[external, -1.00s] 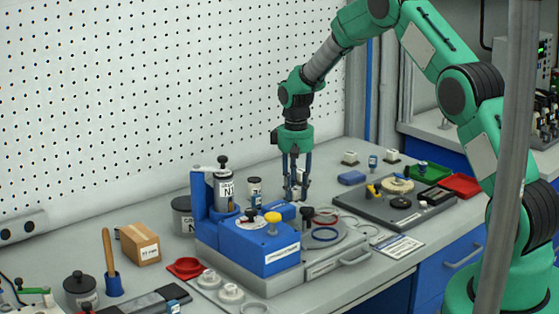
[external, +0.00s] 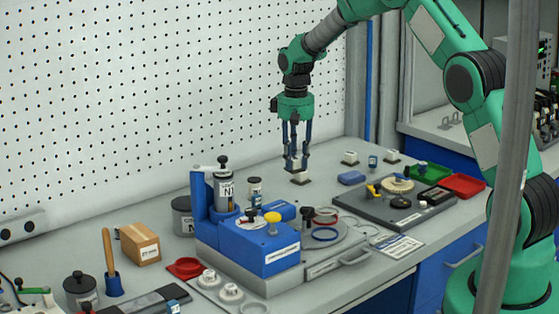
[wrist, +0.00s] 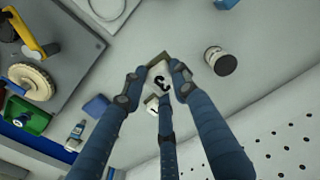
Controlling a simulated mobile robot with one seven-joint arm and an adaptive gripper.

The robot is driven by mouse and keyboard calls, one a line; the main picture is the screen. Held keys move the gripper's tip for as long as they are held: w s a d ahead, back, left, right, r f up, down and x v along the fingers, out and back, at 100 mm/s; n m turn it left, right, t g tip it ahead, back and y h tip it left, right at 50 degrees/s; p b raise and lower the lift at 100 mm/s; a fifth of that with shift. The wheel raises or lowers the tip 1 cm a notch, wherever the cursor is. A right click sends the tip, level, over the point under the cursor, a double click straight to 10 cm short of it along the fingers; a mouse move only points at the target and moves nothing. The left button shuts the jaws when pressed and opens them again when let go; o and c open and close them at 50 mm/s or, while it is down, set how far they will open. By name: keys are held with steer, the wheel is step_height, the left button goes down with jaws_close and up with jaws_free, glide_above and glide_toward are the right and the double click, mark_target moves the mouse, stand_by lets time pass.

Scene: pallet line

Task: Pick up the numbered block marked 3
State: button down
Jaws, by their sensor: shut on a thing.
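The white block marked 3 (wrist: 161,76) is between the fingers of my gripper (wrist: 158,80) in the wrist view, its black number facing the camera. My gripper is shut on it. In the external view my gripper (external: 296,167) points straight down over the bench, with the held block (external: 293,164) small between the fingertips, a little above the surface. Another small white block (external: 300,179) is visible just below the fingertips. In the wrist view, a white block (wrist: 151,103) shows past the fingers; its mark is partly hidden.
Two more white blocks (external: 350,158) (external: 392,156) stand to the right, near a blue block (external: 351,178). The blue machine (external: 262,248) and a small jar (external: 255,189) are to the left. A dark plate (external: 385,212) with a gear lies to the right.

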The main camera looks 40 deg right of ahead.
steer(key=shift+r, duration=0.35)
stand_by(0.6)
